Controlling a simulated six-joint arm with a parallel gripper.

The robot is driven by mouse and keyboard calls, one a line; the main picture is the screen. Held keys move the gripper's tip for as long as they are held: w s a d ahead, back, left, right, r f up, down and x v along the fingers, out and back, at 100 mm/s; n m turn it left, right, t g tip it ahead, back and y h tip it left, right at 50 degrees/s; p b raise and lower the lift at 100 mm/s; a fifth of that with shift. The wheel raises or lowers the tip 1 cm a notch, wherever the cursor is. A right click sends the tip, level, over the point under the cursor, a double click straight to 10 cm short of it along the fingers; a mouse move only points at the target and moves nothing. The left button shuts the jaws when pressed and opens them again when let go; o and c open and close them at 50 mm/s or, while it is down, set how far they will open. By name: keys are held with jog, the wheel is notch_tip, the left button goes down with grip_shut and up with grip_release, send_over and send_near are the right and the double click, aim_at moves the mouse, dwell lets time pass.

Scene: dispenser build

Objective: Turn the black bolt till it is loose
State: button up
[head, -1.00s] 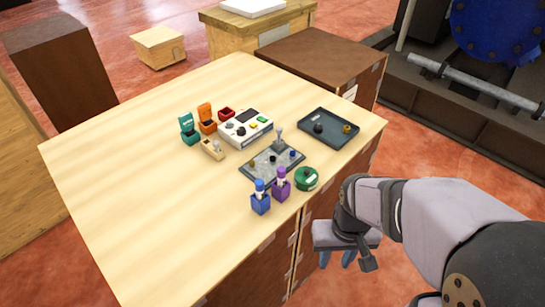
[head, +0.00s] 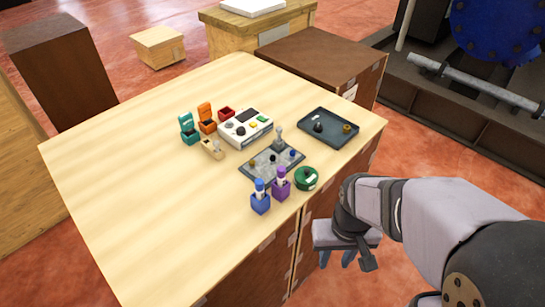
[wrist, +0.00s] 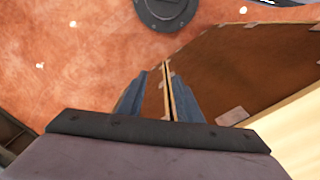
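A small black bolt (head: 272,158) sits on the dark grey plate (head: 262,171) near the table's front right, between a brass-coloured bolt (head: 253,163) and a blue bolt (head: 292,153). A grey upright post (head: 279,136) stands at the plate's back edge. My gripper (head: 336,260) is off the table's right front side, below the tabletop and well apart from the plate. Its two blue fingers point down, spread apart with nothing between them. They also show in the wrist view (wrist: 158,98), over the floor and cabinet side; the bolts are out of that view.
A dark tray (head: 328,141) holds a black knob and a brass part. Blue (head: 261,204) and purple (head: 281,190) holders and a green round container (head: 306,179) stand before the plate. A white device (head: 238,136) and small open boxes stand behind. The table's left is clear.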

jog(key=shift+w, duration=0.1)
jog(key=w+a+r+m+p, duration=0.1)
jog(key=w+r+m, duration=0.1)
jog(key=w, duration=0.3)
jog(key=w+a+r+m+p, duration=0.1)
jog(key=w+a+r+m, duration=0.1)
jog(key=w, duration=0.3)
jog(key=w+a+r+m+p, duration=0.1)
jog(key=w+r+m+p, duration=0.1)
jog(key=w+r+m, duration=0.2)
jog(key=shift+w+a, duration=0.2)
jog(key=shift+w, duration=0.65)
notch_tip(320, 180, up, 5)
jog(key=m+p, duration=0.4)
jog(key=m, duration=0.7)
send_over(274, 157)
jog(key=shift+f, duration=0.15)
jog(key=shift+f+p, duration=1.25)
jog(key=shift+f, duration=2.45)
grip_shut()
